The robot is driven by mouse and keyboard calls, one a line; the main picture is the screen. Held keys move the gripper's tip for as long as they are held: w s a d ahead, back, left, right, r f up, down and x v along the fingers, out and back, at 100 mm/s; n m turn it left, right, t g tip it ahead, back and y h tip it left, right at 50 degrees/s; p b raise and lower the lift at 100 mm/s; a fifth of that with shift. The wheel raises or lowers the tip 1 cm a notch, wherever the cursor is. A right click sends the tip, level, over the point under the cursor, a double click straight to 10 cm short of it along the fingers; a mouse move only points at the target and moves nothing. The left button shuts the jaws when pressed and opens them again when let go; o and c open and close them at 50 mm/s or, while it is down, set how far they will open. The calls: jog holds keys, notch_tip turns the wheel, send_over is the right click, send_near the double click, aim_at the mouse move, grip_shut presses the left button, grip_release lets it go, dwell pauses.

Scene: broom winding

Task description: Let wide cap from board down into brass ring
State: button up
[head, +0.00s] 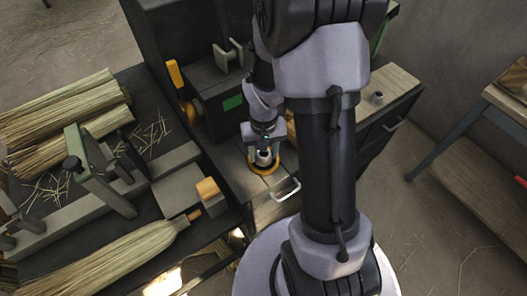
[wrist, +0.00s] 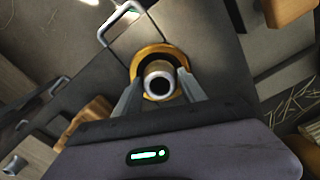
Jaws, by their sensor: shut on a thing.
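The brass ring (wrist: 149,54) lies on the dark metal surface; it also shows in the head view (head: 256,172). The wide cap (wrist: 160,77) is a pale cylinder with a dark hollow in its top; in the head view it is small (head: 264,157). My gripper (wrist: 162,92) is shut on the cap, one finger on each side, and holds it over or within the ring's opening. I cannot tell how deep the cap sits. The near side of the ring is partly hidden by the fingers and cap.
A metal drawer handle (head: 285,190) stands close by the ring. A wooden board (head: 395,82) with a small grey cylinder (head: 376,97) is at the right. A broom (head: 110,255) and straw bundles (head: 65,115) lie on the left bench.

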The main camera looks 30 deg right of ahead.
jog(key=o, duration=1.4)
notch_tip(320, 180, up, 8)
jog(key=p, duration=0.6)
jog(key=a+r+t, duration=0.2)
jog(key=a+r, duration=0.3)
jog(key=r, duration=0.6)
jog(key=s+a+r+t, duration=0.1)
jog(key=s+a+r, duration=0.2)
jog(key=r, duration=0.1)
jog(key=s+a+r+t+y, duration=0.1)
jog(key=s+a+r, duration=0.2)
jog(key=s+r, duration=0.1)
jog(key=s+a+r+t+y, duration=0.1)
jog(key=s+a+r, duration=0.2)
jog(key=s, duration=0.1)
jog(key=shift+s+a+r+t, duration=0.15)
jog(key=shift+a+r+t, duration=0.1)
jog(key=shift+r+t, duration=0.15)
